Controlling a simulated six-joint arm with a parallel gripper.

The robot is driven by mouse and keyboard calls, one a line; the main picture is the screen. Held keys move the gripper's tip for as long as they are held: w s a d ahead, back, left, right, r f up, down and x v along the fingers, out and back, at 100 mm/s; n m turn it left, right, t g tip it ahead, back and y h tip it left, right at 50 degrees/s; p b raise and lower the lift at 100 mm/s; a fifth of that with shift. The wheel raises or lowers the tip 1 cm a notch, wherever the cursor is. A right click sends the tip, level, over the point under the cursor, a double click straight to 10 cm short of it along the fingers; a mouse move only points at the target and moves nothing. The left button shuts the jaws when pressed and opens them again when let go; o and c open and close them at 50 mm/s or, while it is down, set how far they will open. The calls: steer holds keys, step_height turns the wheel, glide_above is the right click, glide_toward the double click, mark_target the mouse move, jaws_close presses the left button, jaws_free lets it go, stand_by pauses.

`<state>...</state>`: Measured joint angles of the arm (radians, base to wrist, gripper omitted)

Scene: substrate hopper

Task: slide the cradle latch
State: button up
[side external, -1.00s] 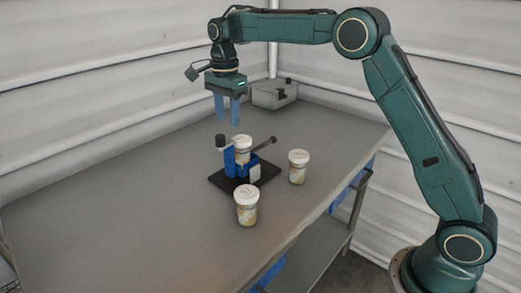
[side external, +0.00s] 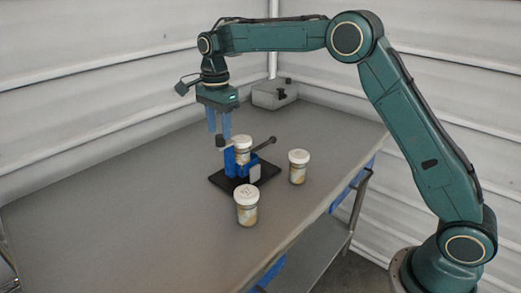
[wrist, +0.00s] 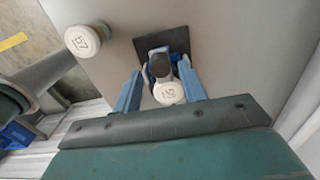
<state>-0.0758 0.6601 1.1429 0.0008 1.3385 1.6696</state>
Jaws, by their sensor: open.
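The blue cradle (side external: 243,164) stands on a black base plate (side external: 222,181) on the table, with a white-lidded jar (side external: 243,145) in it. I cannot tell for sure which part is the latch. My gripper (side external: 219,133) is open and points down, its fingertips close to the dark knob. In the wrist view, the dark knob (wrist: 160,66) shows between the open blue fingers, with the jar's numbered lid (wrist: 168,93) below it. Contact cannot be told.
One jar (side external: 246,206) stands in front of the cradle and another (side external: 298,167) to its right. A grey box (side external: 273,94) sits at the back of the table (side external: 110,210). The table's left side is clear.

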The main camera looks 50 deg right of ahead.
steer(key=shift+f, duration=1.25)
steer(key=c, duration=0.7)
steer(key=shift+o, duration=0.2)
